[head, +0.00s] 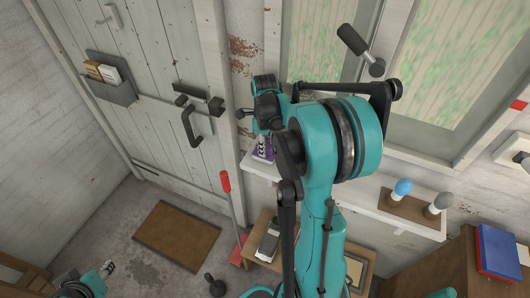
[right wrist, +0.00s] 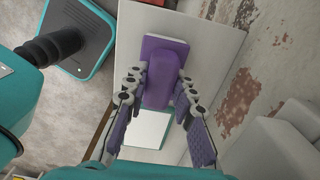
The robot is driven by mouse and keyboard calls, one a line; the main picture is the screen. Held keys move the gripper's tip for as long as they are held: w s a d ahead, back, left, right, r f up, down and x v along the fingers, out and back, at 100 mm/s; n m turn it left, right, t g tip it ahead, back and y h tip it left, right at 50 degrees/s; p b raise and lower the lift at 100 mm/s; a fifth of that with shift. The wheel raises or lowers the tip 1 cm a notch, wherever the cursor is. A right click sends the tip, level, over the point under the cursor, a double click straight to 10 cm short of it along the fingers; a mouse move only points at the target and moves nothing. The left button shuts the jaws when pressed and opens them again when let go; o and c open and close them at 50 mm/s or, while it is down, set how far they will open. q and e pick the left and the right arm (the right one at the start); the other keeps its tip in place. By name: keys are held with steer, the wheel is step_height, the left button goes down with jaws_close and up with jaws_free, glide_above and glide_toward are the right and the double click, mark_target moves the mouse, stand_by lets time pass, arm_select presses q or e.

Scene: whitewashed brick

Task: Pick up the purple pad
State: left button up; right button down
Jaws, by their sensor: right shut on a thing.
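The purple pad (right wrist: 163,72) is a flat purple plate with a thick raised grip; it shows in the right wrist view over the white shelf (right wrist: 208,38). My right gripper (right wrist: 158,90) has its two fingers closed on either side of the raised part. In the head view the pad (head: 262,155) shows small at the shelf's left end, below my right gripper (head: 262,142), partly hidden by the fingers. I cannot tell whether it touches the shelf. My left gripper (head: 108,269) is small at the lower left, apart from the pad; its fingers are unclear.
On the shelf's right stands a wooden block (head: 405,208) with a blue knob and a grey knob. A red-topped handle (head: 226,182) rises left of the shelf. A low table (head: 262,225) stands below it. A brown mat (head: 178,234) lies before the door.

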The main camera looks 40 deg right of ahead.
steer(key=shift+r, duration=0.65)
step_height(320, 180, up, 3)
steer(key=shift+r+p, duration=0.1)
steer(key=shift+p, duration=0.65)
steer(key=s+d+r+p, duration=0.2)
steer(key=s+r, duration=0.4)
steer(key=s, duration=0.5)
steer(key=shift+s+r, duration=0.25)
steer(key=shift+s, duration=0.05)
steer(key=c, duration=1.9)
jaws_free()
steer(key=c, duration=0.4)
steer(key=shift+d+f+p, duration=0.65)
steer(key=shift+f+p, duration=0.25)
steer(key=shift+f, duration=0.6)
steer(key=shift+d+f+p, duration=0.7)
steer(key=shift+f+p, duration=0.25)
steer(key=shift+f, duration=0.5)
steer(key=shift+d+f+p, duration=0.65)
steer(key=shift+f+p, duration=0.25)
steer(key=shift+f, duration=0.6)
